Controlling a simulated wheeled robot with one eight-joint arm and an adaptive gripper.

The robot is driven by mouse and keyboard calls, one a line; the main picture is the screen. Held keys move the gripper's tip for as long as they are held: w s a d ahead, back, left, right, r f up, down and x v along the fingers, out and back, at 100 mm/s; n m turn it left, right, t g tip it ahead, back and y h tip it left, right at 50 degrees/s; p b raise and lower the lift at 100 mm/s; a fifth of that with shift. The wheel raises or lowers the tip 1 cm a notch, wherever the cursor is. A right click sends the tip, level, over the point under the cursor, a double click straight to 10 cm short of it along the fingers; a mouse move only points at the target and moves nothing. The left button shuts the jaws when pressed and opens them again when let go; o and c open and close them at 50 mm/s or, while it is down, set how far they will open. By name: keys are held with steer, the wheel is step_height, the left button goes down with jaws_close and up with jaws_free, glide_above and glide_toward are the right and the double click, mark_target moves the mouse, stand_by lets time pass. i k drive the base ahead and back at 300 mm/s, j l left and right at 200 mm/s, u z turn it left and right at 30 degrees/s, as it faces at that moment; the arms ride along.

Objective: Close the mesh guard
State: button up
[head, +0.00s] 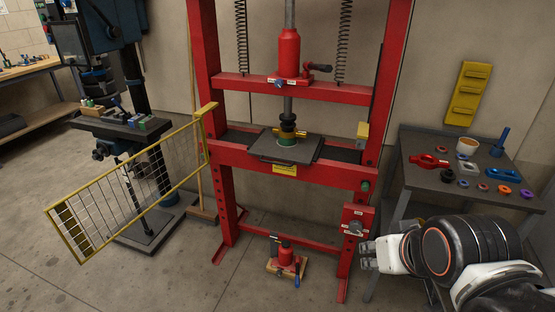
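The yellow-framed mesh guard (127,184) stands swung open at the left of the red press (214,160). Its hinge side meets the press's left post, and its free end reaches out toward the lower left, with a slatted yellow panel (68,222) there. A small yellow block (362,131) sits on the right post.
A side table (420,182) with several small parts stands at the right. Floor at the front left is clear.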

mark_target(61, 207)
steer(key=j+z, duration=0.45)
steer(key=j, duration=2.35)
steer(key=i, duration=0.05)
